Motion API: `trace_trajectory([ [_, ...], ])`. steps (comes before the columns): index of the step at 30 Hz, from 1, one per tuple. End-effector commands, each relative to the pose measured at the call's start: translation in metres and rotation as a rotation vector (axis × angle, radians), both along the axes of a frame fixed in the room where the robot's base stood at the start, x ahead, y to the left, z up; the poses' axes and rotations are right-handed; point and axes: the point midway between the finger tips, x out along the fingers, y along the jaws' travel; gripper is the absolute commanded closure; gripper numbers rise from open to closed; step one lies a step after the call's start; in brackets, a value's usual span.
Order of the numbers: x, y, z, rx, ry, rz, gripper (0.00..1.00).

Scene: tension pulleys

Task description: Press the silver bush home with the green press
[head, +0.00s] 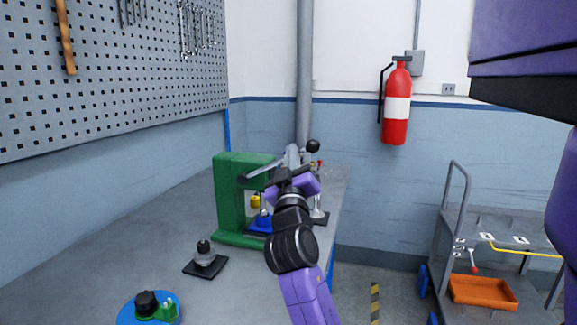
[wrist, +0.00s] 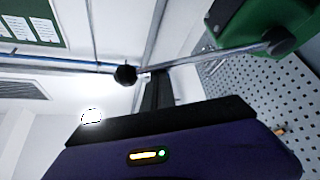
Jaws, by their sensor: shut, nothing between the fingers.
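The green press (head: 230,195) stands on the grey bench in the head view. A yellow part (head: 256,201) hangs under its head, above a blue piece (head: 261,221) on the base. I cannot make out the silver bush; my arm covers part of that area. The press lever ends in a black ball knob (head: 313,146), and this knob (wrist: 125,75) also shows in the wrist view. My gripper (head: 293,157) is shut and empty, up at the lever. In the wrist view its fingertips (wrist: 153,76) overlap the lever rod (wrist: 205,60); I cannot tell whether they touch.
A grey part with a black knob (head: 204,256) stands on a black plate in front of the press. A blue disc (head: 128,312) lies nearer. A metal stand (head: 319,215) is right of the press. A trolley with an orange tray (head: 482,292) stands right.

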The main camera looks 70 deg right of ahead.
Motion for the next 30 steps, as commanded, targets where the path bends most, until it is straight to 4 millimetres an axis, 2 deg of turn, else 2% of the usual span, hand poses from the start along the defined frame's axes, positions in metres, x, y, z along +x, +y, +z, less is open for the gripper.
trace_trajectory([
  [1,-0.001,0.0,-0.009,0.0,-0.017,0.002,1.0],
  [10,-0.012,-0.003,-0.028,0.014,-0.051,-0.005,1.0],
  [23,-0.017,-0.007,-0.033,0.019,-0.045,-0.013,1.0],
  [26,-0.017,-0.003,-0.035,0.018,-0.046,-0.011,1.0],
  [30,-0.02,0.015,-0.041,0.009,-0.048,-0.003,1.0],
])
